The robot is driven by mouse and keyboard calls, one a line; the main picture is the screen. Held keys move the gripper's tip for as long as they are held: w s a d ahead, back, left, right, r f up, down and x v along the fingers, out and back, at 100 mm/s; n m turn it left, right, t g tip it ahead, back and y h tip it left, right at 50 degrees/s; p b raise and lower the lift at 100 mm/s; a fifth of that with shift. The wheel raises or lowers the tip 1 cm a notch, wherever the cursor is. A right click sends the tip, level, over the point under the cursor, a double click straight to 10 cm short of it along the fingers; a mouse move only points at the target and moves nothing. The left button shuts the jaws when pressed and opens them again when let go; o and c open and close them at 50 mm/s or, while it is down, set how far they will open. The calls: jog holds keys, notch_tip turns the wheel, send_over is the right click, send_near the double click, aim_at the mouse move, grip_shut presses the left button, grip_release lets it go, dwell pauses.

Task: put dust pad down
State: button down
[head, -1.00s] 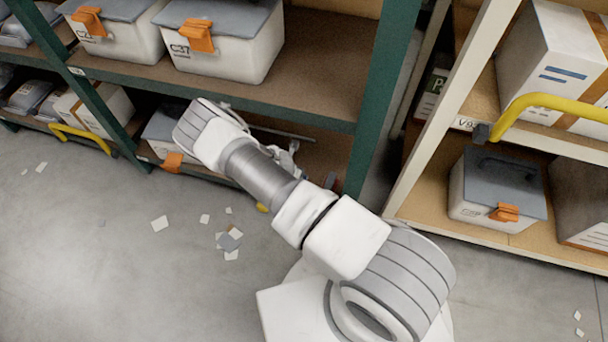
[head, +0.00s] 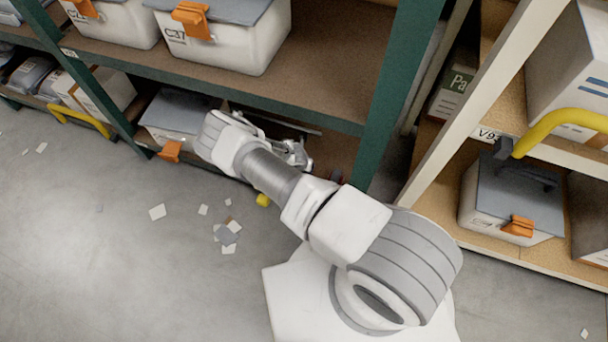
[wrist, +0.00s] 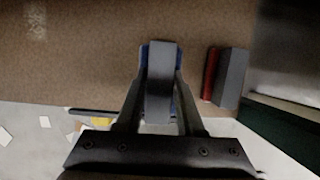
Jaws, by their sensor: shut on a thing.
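In the wrist view my gripper (wrist: 158,88) is shut on the dust pad (wrist: 161,70), a grey block with blue showing along its sides. The pad is between the two fingers, over a brown shelf board (wrist: 90,60). Whether the pad touches the board I cannot tell. In the head view my arm reaches into the lower bay of the green rack, and the pad cannot be made out there.
A red and grey block (wrist: 226,78) lies on the board just right of the held pad. A green rack post (head: 395,95) stands right of my arm. A lidded grey bin (head: 178,115) sits left in the lower bay. Paper scraps (head: 228,234) lie on the floor.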

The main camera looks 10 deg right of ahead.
jog(key=shift+f+b, duration=0.85)
jog(key=shift+f, duration=1.3)
jog(key=shift+f, duration=0.25)
jog(key=c, duration=0.5)
grip_release()
jog(key=shift+r, duration=0.1)
jog(key=shift+r, duration=0.1)
jog(key=shift+r, duration=0.25)
jog(key=p+v, duration=0.5)
jog(key=v, duration=0.6)
jog(key=shift+s+a+r, duration=0.15)
jog(key=shift+s+r, duration=0.05)
jog(key=shift+r, duration=0.1)
